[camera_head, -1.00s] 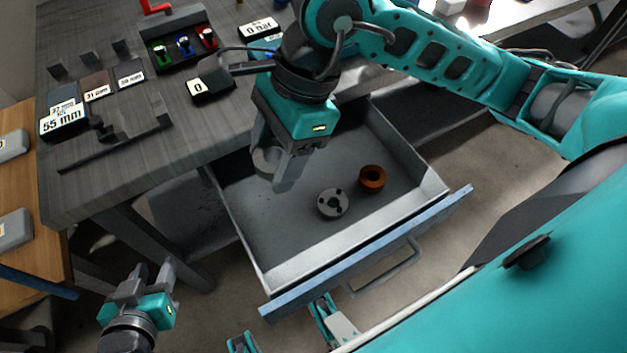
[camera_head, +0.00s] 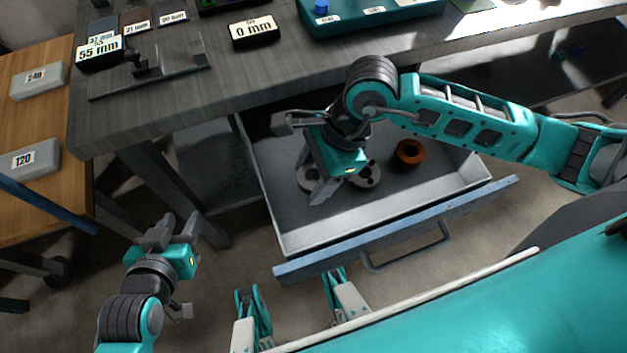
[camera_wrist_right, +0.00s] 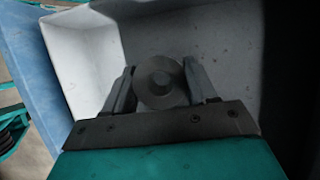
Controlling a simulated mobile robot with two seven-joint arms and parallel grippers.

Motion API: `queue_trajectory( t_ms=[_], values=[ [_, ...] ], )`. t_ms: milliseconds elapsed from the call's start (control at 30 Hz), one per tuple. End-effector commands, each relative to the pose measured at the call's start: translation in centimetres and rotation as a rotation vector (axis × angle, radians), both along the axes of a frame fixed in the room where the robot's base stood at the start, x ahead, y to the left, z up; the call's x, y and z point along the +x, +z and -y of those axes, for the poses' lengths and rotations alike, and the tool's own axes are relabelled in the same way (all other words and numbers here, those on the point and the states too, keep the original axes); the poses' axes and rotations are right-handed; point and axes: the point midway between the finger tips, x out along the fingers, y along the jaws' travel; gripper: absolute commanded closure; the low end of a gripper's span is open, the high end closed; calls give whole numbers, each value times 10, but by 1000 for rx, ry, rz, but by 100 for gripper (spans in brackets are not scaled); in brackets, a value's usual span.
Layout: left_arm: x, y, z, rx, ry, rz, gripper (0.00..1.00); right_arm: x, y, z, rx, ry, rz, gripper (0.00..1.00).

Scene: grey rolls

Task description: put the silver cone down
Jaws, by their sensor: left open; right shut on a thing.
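The silver cone (camera_wrist_right: 160,80) is between the fingers of my right gripper (camera_wrist_right: 161,86), seen end-on in the right wrist view. In the head view my right gripper (camera_head: 316,188) is down inside the open drawer (camera_head: 400,231), shut on the cone (camera_head: 306,180), which is partly hidden by the fingers. The cone is low over the drawer floor; I cannot tell whether it touches. My left gripper (camera_head: 173,230) is open and empty, outside the drawer at the lower left.
In the drawer, a grey disc with dark holes (camera_head: 369,174) lies close to the right gripper. An orange ring (camera_head: 410,153) lies further right. The drawer floor in front of them is clear. The grey workbench (camera_head: 190,98) stands above the drawer, with labelled blocks and a teal tray (camera_head: 350,22).

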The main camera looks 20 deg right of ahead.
Motion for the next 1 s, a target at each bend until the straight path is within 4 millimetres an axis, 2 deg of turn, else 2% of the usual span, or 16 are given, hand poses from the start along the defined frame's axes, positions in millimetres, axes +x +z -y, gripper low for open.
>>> queue_trajectory(
  t_ms=[100, 167, 533, 567, 800, 1000],
  values=[
    [0, -6, 1, -3, 2, 0, 57, -1, -22, 0, 1, -1, -5, 85],
    [0, -7, 1, -4, 3, 0, 57, 0, -28, 0, 0, -1, -3, 85],
    [0, -11, 1, -4, 4, 1, 57, 0, -33, 0, 1, 0, 0, 85],
    [0, -10, 1, -4, 4, 0, 57, 0, -32, 0, 0, -1, -1, 41],
    [0, -9, 0, -1, 1, 1, 57, 0, -32, 0, 0, 0, -2, 18],
    [0, -9, -1, 5, -2, 1, 57, 0, -32, 0, 0, 0, -2, 18]
  ],
)
